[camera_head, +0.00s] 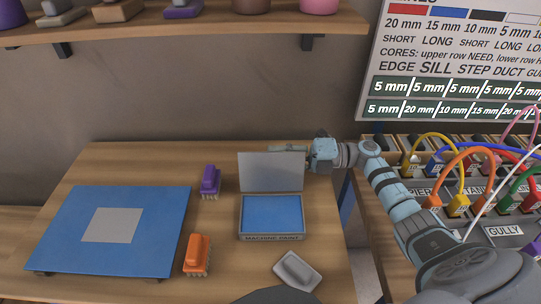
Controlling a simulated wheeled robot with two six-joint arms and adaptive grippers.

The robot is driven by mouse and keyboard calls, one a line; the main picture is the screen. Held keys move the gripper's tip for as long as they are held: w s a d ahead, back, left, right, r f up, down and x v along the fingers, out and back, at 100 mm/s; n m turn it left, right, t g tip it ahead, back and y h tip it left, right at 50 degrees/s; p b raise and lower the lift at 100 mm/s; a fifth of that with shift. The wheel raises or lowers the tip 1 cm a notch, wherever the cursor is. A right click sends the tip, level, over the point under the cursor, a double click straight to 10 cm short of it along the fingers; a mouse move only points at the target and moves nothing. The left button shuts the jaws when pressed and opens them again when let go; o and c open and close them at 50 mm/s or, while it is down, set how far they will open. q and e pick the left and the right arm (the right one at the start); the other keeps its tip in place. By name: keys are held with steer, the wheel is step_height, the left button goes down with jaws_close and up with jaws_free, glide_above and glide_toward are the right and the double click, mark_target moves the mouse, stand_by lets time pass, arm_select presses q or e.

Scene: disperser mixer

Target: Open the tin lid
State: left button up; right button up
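The tin (272,238), labelled "MACHINE PAINT", stands on the right part of the wooden table. Its grey lid (271,172) is raised nearly upright at the tin's back edge, and blue paint (271,214) shows inside. My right gripper (288,149) is at the top right of the lid, with its fingers pointing left along the lid's upper edge. The fingers are small and partly hidden, so I cannot tell whether they are open or touch the lid. My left gripper is not in view.
A blue board (60,230) with a grey square lies at left. A purple brush (209,181), an orange brush (196,254) and a grey tray-like piece (297,270) surround the tin. A shelf (170,28) hangs above. Crates with coloured cables (460,205) stand at right.

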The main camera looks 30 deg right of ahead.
steer(key=v, duration=0.5)
steer(key=shift+s+d, duration=0.15)
steer(key=shift+d, duration=0.15)
